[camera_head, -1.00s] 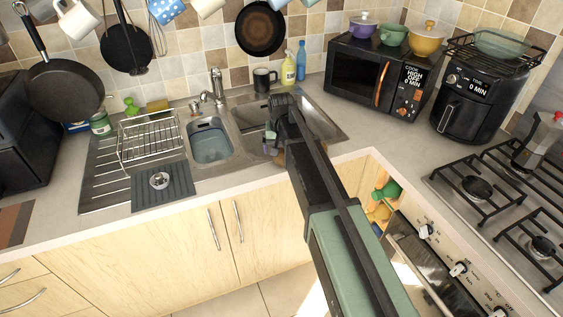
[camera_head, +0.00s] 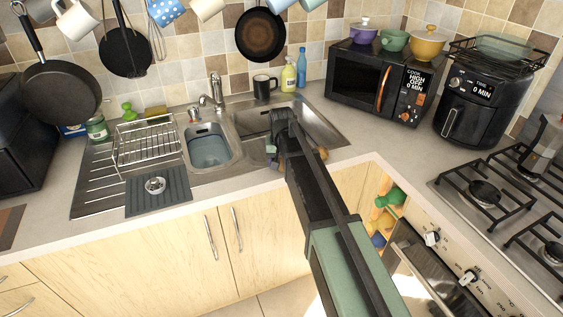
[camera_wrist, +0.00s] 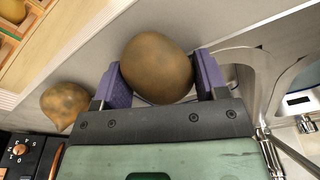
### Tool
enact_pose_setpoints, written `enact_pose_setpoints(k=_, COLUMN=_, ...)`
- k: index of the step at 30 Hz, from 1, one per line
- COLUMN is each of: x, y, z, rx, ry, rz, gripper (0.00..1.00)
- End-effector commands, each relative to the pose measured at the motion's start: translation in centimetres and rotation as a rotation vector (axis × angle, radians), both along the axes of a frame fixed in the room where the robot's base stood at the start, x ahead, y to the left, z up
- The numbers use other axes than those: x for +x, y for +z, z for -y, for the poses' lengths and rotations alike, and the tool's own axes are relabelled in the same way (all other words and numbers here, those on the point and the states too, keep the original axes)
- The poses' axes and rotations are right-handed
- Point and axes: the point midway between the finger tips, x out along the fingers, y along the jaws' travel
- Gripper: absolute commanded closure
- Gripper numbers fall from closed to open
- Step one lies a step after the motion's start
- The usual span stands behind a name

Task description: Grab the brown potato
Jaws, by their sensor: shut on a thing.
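A brown, rounded potato (camera_wrist: 157,68) sits between the two purple fingers of my gripper (camera_wrist: 158,80) in the wrist view. The fingers press on its opposite sides, so the gripper is shut on it. A second brown, lumpy potato (camera_wrist: 65,103) lies on the counter beside the gripper, apart from it. In the head view this second one (camera_head: 323,153) shows just right of my arm. My gripper (camera_head: 272,157) is over the front edge of the sink area there, mostly hidden by my arm, and the held potato is hard to make out.
The sink (camera_head: 210,147) with its tap is left of my arm. A dish rack (camera_head: 147,143) stands further left. A microwave (camera_head: 380,82) and air fryer (camera_head: 475,100) are at the back right. An open corner compartment (camera_head: 380,215) holds colourful items. The hob (camera_head: 500,185) is at the right.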

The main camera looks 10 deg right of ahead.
Motion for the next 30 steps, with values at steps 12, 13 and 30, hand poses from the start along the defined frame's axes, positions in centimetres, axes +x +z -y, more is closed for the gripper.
enact_pose_setpoints(k=12, x=0.0, y=3.9, z=0.0, rx=0.000, ry=0.000, rz=0.000, gripper=0.61)
enact_pose_setpoints(k=13, x=0.0, y=4.7, z=0.0, rx=0.000, ry=0.000, rz=0.000, gripper=0.61)
enact_pose_setpoints(k=30, x=0.0, y=20.2, z=0.0, rx=0.000, ry=0.000, rz=0.000, gripper=0.61)
